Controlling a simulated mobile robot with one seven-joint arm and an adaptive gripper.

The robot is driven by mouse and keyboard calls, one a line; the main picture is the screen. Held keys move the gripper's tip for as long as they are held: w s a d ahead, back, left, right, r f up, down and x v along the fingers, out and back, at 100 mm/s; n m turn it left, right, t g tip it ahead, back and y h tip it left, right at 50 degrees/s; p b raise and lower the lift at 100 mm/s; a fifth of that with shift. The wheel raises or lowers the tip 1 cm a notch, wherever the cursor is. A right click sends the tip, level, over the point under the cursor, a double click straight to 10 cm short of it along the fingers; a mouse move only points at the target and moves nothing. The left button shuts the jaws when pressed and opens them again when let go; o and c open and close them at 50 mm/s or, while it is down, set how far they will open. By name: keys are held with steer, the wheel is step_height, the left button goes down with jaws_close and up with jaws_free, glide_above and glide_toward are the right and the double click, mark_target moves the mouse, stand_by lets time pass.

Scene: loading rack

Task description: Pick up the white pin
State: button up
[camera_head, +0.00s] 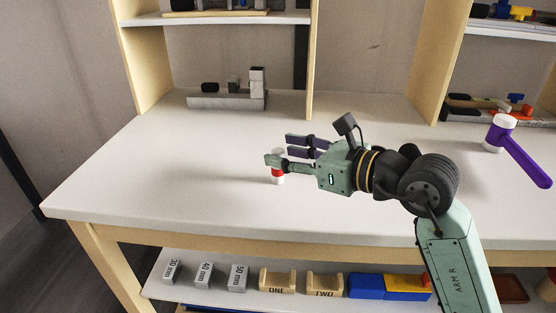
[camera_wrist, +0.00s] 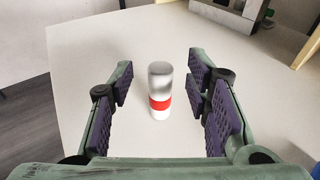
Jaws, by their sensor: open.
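The white pin (camera_wrist: 160,88) stands upright on the table, a white and silvery cylinder with a red band. In the wrist view it is between my two fingers, with clear space on both sides. In the head view the pin (camera_head: 277,174) is partly hidden behind a finger of my gripper (camera_head: 279,151). My gripper, with purple pads, is open and comes in from the right, low over the table. In the wrist view my gripper (camera_wrist: 162,95) touches nothing that I can see.
The white table (camera_head: 190,180) is clear around the pin. A grey fixture (camera_head: 228,101) stands at the back left. A purple and white hammer (camera_head: 520,150) lies at the right. Wooden uprights (camera_head: 440,70) rise at the back. Grey blocks (camera_head: 204,275) and wooden cradles (camera_head: 278,281) sit on the lower shelf.

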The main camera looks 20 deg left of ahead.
steer(key=shift+x, duration=1.4)
steer(key=shift+c, duration=0.4)
jaws_close()
